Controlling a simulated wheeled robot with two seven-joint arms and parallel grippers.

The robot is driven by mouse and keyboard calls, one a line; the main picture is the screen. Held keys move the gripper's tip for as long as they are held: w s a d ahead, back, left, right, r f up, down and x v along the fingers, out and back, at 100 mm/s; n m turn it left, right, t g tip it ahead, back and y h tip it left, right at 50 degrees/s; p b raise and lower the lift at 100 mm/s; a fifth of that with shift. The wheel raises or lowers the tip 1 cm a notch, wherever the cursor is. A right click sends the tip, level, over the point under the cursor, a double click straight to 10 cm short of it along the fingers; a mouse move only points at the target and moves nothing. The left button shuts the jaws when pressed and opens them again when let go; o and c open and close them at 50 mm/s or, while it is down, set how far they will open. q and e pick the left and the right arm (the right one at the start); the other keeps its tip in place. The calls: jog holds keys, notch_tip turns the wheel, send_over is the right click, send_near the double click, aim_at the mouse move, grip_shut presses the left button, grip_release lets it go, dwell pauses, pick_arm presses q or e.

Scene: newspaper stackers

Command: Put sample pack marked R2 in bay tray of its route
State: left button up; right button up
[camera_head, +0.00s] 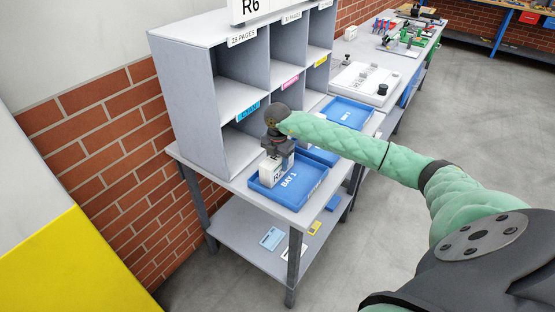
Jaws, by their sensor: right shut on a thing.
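A small white pack (270,172) with a dark marking that starts with R is in my right gripper (278,156); the rest of the marking is hard to read. The gripper is shut on the pack from above. The pack is at the back left of the blue tray marked BAY 1 (314,185), over or inside it; I cannot tell whether it touches the tray floor. A second blue tray (320,156) stands behind, partly hidden by my right arm. A third blue tray (350,112) lies farther back. My left gripper is out of view.
A white device (364,84) sits beyond the trays. The lower shelf (250,246) holds several small coloured cards. A brick wall is at left; open floor is at right.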

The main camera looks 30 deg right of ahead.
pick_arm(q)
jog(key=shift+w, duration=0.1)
pick_arm(e)
jog(key=shift+f, duration=0.1)
jog(key=o, duration=1.3)
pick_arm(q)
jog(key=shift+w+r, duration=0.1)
pick_arm(e)
jog(key=shift+o, duration=0.2)
jog(key=shift+r, duration=0.2)
jog(key=shift+r+b, duration=0.35)
jog(key=shift+b, duration=0.05)
notch_tip(320, 180, up, 2)
jog(key=shift+b, duration=0.55)
notch_tip(320, 180, up, 8)
jog(key=b, duration=0.3)
jog(key=shift+f, duration=0.2)
pick_arm(q)
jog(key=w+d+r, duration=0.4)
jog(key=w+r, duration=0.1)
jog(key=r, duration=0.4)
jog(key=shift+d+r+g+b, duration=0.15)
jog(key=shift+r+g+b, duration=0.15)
jog(key=shift+b, duration=0.1)
pick_arm(e)
jog(key=shift+r, duration=0.8)
